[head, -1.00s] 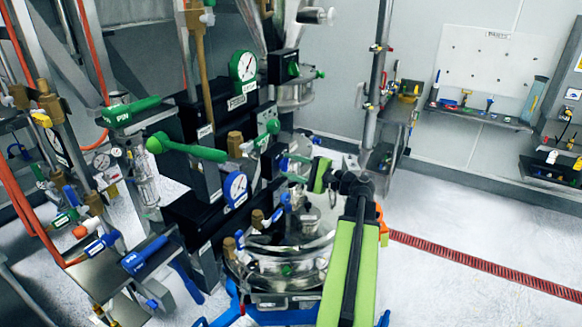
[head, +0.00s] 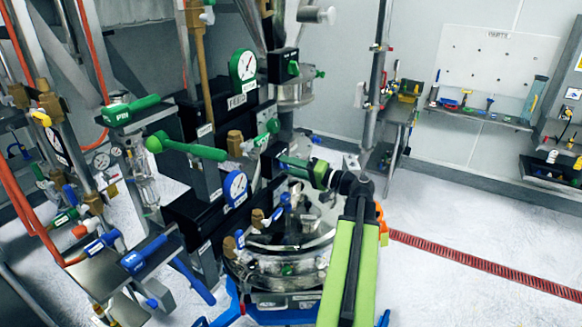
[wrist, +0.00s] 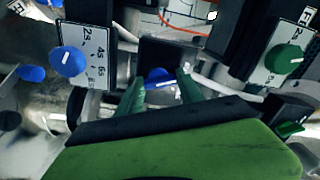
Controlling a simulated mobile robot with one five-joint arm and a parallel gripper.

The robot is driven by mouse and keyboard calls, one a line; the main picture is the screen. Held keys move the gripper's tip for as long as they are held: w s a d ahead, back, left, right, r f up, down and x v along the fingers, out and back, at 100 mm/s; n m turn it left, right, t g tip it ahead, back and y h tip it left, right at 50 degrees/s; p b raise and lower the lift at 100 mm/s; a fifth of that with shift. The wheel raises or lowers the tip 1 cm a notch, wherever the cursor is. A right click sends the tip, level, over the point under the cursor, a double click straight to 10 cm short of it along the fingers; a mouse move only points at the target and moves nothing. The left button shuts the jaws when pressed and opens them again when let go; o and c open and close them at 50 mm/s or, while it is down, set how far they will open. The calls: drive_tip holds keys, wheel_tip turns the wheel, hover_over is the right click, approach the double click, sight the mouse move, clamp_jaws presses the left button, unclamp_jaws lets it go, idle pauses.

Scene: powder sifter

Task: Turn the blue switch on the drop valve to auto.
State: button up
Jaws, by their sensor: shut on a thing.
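A blue switch (wrist: 158,76) with a white mark sits on a dark box (wrist: 165,52) in the middle of the wrist view. My gripper (wrist: 161,84) has one green finger on each side of this switch and is shut on it. The white mark lies nearly level in the picture; no position label can be read there. In the head view my gripper (head: 286,163) reaches left to the black valve boxes above the round steel vessel (head: 290,238).
In the wrist view a blue knob (wrist: 68,61) with a number scale is on the left, and a green knob (wrist: 284,59) on the right. In the head view a green lever (head: 187,149) and blue gauge (head: 235,187) stand close left. The floor on the right is clear.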

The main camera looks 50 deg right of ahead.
drive_tip(key=shift+n, duration=0.5)
drive_tip(key=o, duration=1.4)
drive_tip(key=v, duration=1.7)
drive_tip(key=shift+s+f, duration=0.1)
drive_tip(key=shift+s, duration=0.1)
